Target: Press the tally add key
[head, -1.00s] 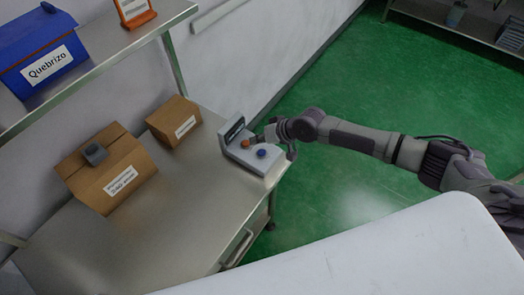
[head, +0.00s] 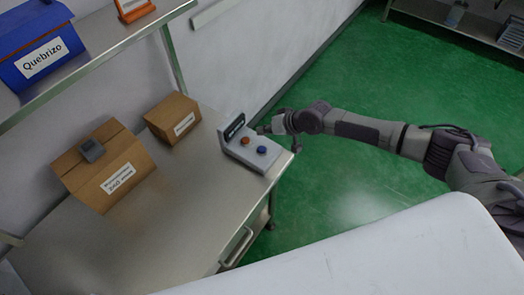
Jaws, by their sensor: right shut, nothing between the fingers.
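A small grey tally device (head: 262,166) stands at the right end of the steel table, with a dark upright display (head: 234,128) at its back. On its sloped top are an orange key (head: 245,141) and a blue key (head: 262,150). I cannot read which one is the add key. My right gripper (head: 266,130) is shut and empty. It appears just beyond the orange key, beside the display, apart from both keys in the picture. My left gripper is out of view.
Two cardboard boxes (head: 173,117) (head: 118,185) stand on the steel table (head: 175,230) to the left of the device. A shelf above holds a blue box (head: 36,45) and an orange sign holder (head: 134,12). The table front is clear.

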